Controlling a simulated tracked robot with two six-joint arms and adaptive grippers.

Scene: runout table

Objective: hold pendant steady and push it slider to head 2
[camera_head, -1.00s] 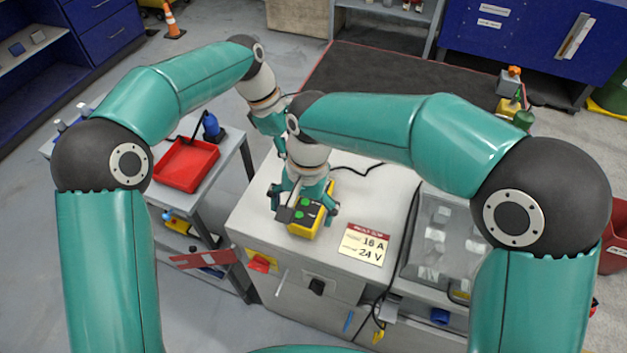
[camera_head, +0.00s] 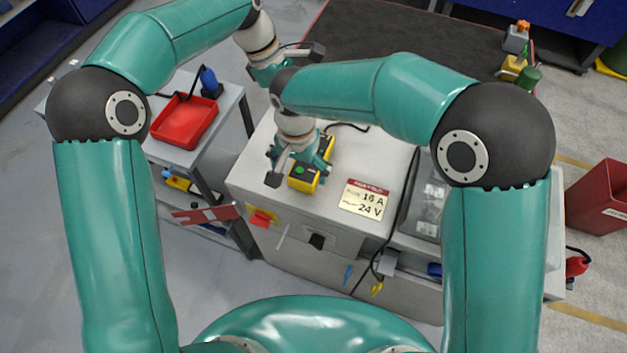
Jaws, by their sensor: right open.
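The yellow pendant (camera_head: 310,180), with a dark face and green buttons, lies on the light grey cabinet top. My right gripper (camera_head: 301,178) is over it, pointing down and open. One dark fingertip shows at the pendant's left, and the other finger is at its right. The gripper covers the pendant's rear part, and I cannot tell whether it touches. The slider cannot be made out. My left gripper (camera_head: 290,58) is behind my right wrist, partly hidden, with a dark finger pad showing above my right forearm. I cannot tell its opening.
A card (camera_head: 364,200) reading 16 A and 24 V lies right of the pendant. A red tray (camera_head: 184,122) stands on the grey side table at left. A clear-covered box (camera_head: 430,195) is at right. A black cable runs behind the pendant.

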